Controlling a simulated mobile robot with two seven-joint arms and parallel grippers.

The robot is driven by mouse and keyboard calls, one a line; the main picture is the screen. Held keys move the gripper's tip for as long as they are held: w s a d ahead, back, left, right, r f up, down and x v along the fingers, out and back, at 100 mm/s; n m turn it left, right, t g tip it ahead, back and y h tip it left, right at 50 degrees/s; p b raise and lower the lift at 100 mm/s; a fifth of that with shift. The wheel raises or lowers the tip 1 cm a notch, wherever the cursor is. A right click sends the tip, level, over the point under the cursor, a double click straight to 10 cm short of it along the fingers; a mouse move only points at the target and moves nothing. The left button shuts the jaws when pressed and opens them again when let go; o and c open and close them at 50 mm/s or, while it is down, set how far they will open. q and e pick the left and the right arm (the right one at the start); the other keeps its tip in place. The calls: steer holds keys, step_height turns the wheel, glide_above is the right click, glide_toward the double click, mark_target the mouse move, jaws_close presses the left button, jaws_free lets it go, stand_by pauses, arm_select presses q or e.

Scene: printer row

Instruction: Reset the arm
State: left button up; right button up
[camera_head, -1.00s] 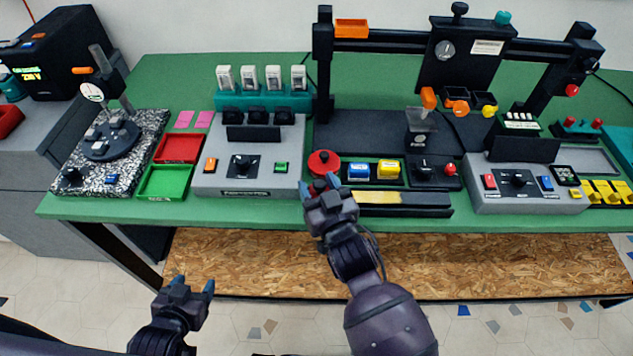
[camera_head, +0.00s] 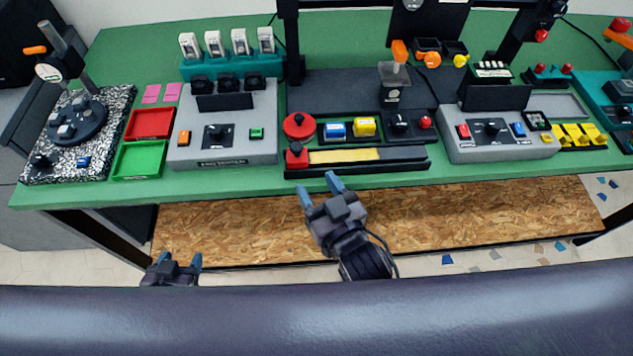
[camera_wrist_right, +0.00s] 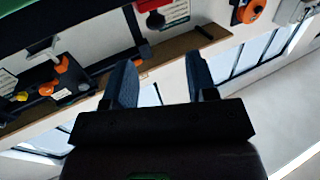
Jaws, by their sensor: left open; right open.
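My right gripper (camera_head: 320,188) is open and empty. In the head view it is just in front of the green bench's (camera_head: 230,182) front edge, below the black slider track (camera_head: 408,158) with its red knob (camera_head: 296,155). Its two blue fingers also show apart in the right wrist view (camera_wrist_right: 158,82), with nothing between them. My left gripper (camera_head: 172,264) is open and empty at the lower left, in front of the bench. A dark arm link of mine crosses the bottom of the head view and hides the lower parts of both arms.
The bench holds a grey control box (camera_head: 225,135), a red tray (camera_head: 151,123), a green tray (camera_head: 139,160), a speckled turntable unit (camera_head: 118,105) and a second grey box (camera_head: 500,147). A chipboard shelf (camera_head: 440,218) lies below. Floor in front is largely hidden.

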stand_by(0.4)
steer(key=s+d+f+m+g+h, duration=0.1)
steer(key=d+f, duration=0.3)
steer(key=d, duration=0.4)
steer(key=s+d+f+m+g+h, duration=0.1)
steer(key=s+d+f+h, duration=0.3)
steer(key=d, duration=0.5)
steer(key=s+d+f+m+g+h, duration=0.2)
steer(key=d+f, duration=0.4)
steer(key=d, duration=0.3)
steer(key=shift+s+f+g+h, duration=0.15)
steer(key=shift+s+g+h, duration=0.3)
steer(key=shift+s, duration=0.3)
